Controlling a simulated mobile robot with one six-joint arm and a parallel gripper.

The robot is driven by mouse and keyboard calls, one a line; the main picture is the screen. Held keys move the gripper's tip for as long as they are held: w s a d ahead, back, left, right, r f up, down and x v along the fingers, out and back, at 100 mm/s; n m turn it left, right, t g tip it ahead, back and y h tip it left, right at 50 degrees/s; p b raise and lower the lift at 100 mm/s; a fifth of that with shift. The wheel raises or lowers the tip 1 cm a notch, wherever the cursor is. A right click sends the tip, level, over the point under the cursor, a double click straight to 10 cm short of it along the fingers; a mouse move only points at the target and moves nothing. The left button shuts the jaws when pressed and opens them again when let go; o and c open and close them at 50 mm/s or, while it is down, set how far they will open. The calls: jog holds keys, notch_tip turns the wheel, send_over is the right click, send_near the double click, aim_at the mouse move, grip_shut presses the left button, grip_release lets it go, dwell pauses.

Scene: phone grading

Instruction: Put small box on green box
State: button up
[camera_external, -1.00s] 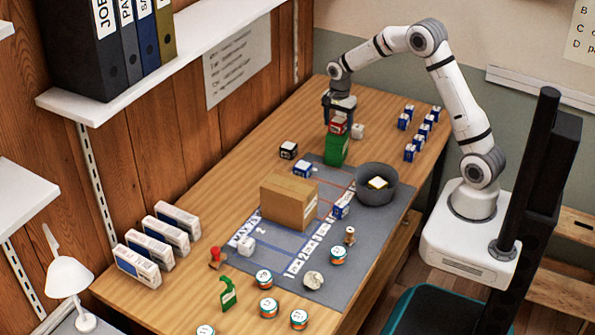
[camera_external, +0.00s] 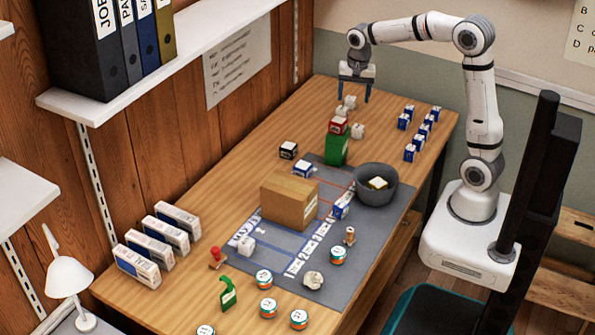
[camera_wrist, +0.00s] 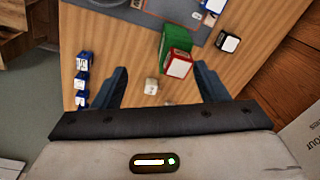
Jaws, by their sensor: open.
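The green box (camera_external: 336,150) stands upright at the back of the table. A small red box with a white face (camera_external: 338,126) rests on top of it. In the wrist view the green box (camera_wrist: 176,38) is partly covered by the red box (camera_wrist: 179,64). My gripper (camera_external: 353,98) is open and empty, raised behind and above the red box. Its fingers are spread wide in the wrist view (camera_wrist: 162,84), apart from the red box. A small white cube (camera_wrist: 151,87) shows between the fingers, lower down on the table.
Small white boxes (camera_external: 358,131) stand around the green box. Several blue-and-white boxes (camera_external: 421,131) stand at the right edge. A grey bowl (camera_external: 376,190) and a cardboard box (camera_external: 283,206) are on the grey mat, with a black box (camera_external: 288,150) to the left.

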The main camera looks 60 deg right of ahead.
jog(key=s+a+n, duration=0.2)
jog(key=s+n, duration=0.2)
jog(key=s, duration=0.3)
jog(key=s+a+n+t, duration=0.1)
jog(key=s+a+n, duration=0.2)
jog(key=s, duration=0.4)
jog(key=s+a+f+n+t, duration=0.1)
jog(key=s+a+n, duration=0.2)
jog(key=s+n, duration=0.3)
jog(key=shift+s, duration=0.9)
